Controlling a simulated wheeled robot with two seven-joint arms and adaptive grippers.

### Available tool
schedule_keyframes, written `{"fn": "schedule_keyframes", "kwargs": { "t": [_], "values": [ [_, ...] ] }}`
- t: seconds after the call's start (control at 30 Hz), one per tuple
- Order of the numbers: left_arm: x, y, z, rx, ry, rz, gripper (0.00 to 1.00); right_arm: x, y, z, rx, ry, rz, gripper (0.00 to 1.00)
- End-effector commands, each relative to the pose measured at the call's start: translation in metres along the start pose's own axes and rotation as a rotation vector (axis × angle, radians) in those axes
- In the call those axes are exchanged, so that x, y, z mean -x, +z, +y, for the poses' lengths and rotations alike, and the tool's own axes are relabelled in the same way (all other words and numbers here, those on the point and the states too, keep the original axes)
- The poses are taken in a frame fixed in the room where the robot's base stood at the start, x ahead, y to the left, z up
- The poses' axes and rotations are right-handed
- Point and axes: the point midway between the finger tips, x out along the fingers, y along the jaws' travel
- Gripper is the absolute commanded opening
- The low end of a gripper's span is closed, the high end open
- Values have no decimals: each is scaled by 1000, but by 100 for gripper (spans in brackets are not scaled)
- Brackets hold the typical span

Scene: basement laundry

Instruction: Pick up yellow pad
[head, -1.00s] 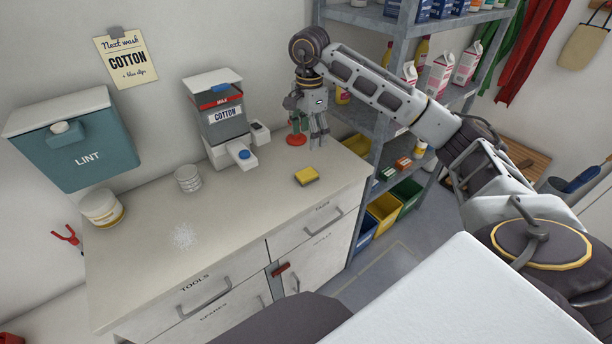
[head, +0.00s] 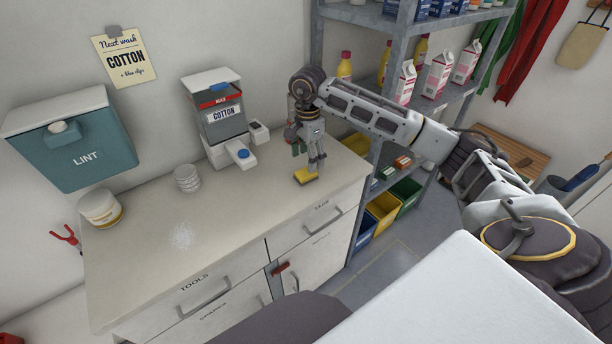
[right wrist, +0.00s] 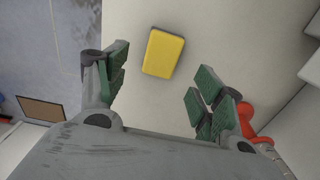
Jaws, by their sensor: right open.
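The yellow pad (head: 305,175) lies on the right end of the countertop. In the right wrist view the pad (right wrist: 163,53) lies flat, yellow on top with a dark edge below, just beyond the fingertips and between their lines. My right gripper (head: 315,165) hangs pointing down over the pad and partly covers it in the head view. In the right wrist view my right gripper (right wrist: 160,90) has its green-padded fingers wide apart with nothing between them. My left gripper is not in view.
A red object (right wrist: 252,125) stands close beside the right-hand finger. The cotton dispenser (head: 221,118) stands behind to the left, with a ribbed clear cup (head: 187,178) further left. A metal shelf (head: 383,140) stands right of the counter. The counter's middle is mostly clear.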

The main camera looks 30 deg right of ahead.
Motion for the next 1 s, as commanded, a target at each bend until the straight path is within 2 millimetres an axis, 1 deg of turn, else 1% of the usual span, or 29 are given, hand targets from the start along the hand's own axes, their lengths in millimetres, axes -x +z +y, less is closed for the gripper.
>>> {"fn": "schedule_keyframes", "kwargs": {
  "t": [0.03, 0.2, 0.3, 0.47, 0.67, 0.8, 0.87, 1.0],
  "values": [
    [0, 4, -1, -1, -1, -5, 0, -1, 0, 0, 0, 0, 0, 68],
    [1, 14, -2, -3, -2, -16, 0, -1, 0, 0, 0, 0, 1, 68],
    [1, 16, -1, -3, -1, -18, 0, -1, 0, 0, 0, 0, 1, 68],
    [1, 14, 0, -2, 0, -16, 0, -5, 0, 0, 0, 1, 1, 68],
    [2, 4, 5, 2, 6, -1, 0, -22, 3, -1, 0, 2, 0, 68],
    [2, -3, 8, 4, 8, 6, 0, -38, 4, -1, 0, 2, 0, 68],
    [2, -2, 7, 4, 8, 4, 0, -44, 4, -1, 0, 2, 0, 68],
    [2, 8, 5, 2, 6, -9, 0, -52, 4, -2, 0, 1, 1, 68]
  ]
}}
